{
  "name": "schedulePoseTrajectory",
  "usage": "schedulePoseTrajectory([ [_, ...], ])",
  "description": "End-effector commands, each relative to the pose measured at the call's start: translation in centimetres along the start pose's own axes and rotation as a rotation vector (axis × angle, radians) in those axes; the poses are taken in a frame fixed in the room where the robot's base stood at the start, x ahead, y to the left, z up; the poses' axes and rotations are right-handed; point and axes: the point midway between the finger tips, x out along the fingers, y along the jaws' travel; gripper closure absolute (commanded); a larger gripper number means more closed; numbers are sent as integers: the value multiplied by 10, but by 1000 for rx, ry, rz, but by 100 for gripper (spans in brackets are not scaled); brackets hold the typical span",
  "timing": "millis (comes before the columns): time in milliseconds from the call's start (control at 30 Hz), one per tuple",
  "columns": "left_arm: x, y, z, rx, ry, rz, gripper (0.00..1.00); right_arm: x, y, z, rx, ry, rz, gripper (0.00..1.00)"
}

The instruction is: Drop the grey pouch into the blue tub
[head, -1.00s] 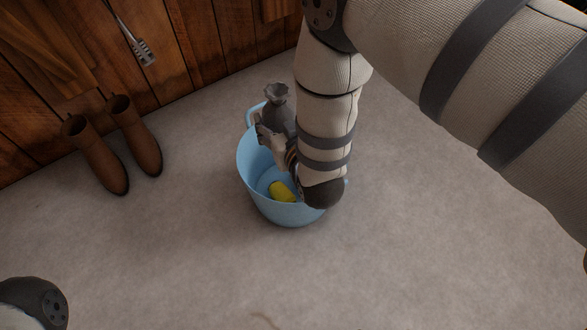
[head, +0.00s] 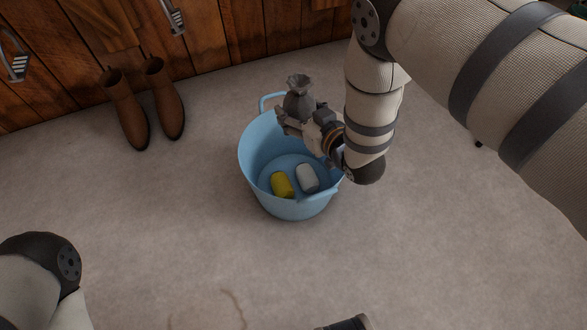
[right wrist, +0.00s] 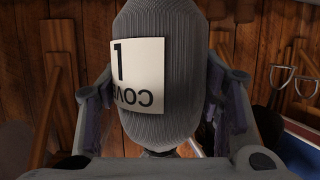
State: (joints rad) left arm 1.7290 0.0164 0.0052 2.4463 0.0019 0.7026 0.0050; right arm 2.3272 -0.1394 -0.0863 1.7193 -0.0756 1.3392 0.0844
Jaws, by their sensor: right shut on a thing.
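The grey pouch (head: 298,103), with a gathered neck at its top, is upright in my right gripper (head: 297,121). The gripper is shut on it, with a finger on each side in the right wrist view. There the pouch (right wrist: 190,85) shows ribbed grey cloth and a white label with an upside-down word. The blue tub (head: 262,187) stands on the floor, open at the top. In the head view the pouch overlaps the tub's far rim and seems higher than it; the exact height is unclear.
A yellow item (head: 282,184) and a pale grey item (head: 307,178) lie inside the tub. Brown boots (head: 146,103) stand by the wooden wall (head: 225,35). The floor (head: 170,215) left of the tub is clear.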

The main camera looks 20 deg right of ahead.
Motion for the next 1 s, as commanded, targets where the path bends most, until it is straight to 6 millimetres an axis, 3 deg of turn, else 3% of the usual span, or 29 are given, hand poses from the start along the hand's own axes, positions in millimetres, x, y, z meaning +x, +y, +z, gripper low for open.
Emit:
schedulePoseTrajectory([
  [333, 32, -1, -8, 8, -76, -4, 11, 18, -1, 52, 2, -6, -1, 73],
  [633, 33, -2, -6, 10, -84, -5, 11, 19, -1, 51, 1, 2, 0, 73],
  [667, 33, -2, -6, 10, -84, -5, 11, 19, -1, 51, 1, 2, 0, 36],
  [733, 33, -2, -6, 10, -84, -5, 11, 19, -1, 51, 1, 1, 0, 20],
  [1000, 33, -2, -6, 9, -83, -5, 11, 19, -1, 52, 1, 0, 0, 17],
])
